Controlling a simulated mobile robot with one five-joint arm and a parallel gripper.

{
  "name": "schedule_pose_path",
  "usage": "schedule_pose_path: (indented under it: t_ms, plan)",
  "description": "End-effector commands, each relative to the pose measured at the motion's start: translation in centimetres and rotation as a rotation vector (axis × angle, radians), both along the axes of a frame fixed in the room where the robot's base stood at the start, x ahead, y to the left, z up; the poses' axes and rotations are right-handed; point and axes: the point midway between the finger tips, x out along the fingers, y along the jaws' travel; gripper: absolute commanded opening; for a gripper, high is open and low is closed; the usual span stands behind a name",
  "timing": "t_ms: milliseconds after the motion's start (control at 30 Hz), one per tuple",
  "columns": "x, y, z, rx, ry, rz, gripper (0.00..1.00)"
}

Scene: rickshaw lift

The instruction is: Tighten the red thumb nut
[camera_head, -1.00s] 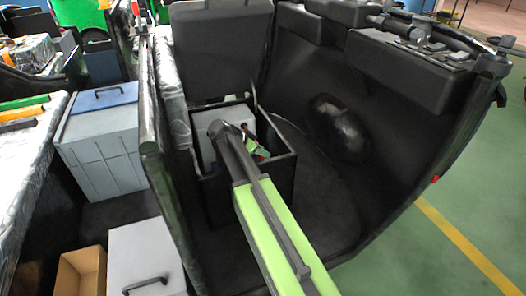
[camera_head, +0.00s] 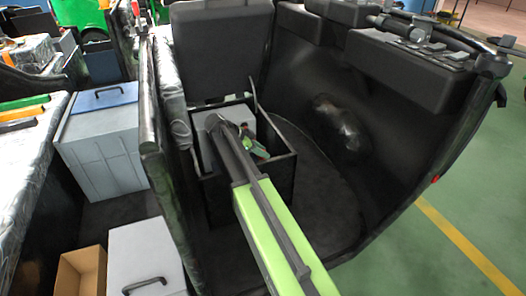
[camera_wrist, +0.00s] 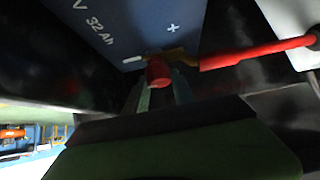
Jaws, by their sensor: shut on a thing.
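The red thumb nut (camera_wrist: 158,73) is near the middle of the wrist view, at the brass-coloured terminal tab (camera_wrist: 178,56) by the plus mark of a dark blue battery (camera_wrist: 125,28). A red cable (camera_wrist: 250,53) runs right from the tab. My gripper (camera_wrist: 162,90) has its two fingers on either side of the nut, shut on it. In the head view my gripper (camera_head: 256,150) reaches into an open black box (camera_head: 240,190) beside a grey block (camera_head: 222,122). The nut is too small to make out there.
The black box stands inside a dark cab, with a seat back (camera_head: 220,50) behind it and a curved wall (camera_head: 385,130) to the right. The box walls rise close around my gripper. Grey crates (camera_head: 105,150) stand to the left. The floor at right (camera_head: 450,200) is clear.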

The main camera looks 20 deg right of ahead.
Motion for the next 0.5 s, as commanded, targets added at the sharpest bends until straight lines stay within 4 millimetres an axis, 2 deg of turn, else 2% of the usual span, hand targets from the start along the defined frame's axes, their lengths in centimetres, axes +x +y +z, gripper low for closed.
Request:
schedule_pose_path:
  t_ms: [33,200,500]
  plan:
    - [-0.13,0.0,-0.11,0.003,0.002,-0.004,0.31]
    - [-0.1,-0.01,-0.08,0.002,0.002,-0.002,0.52]
    - [-0.06,-0.02,0.19,0.001,0.001,-0.001,0.52]
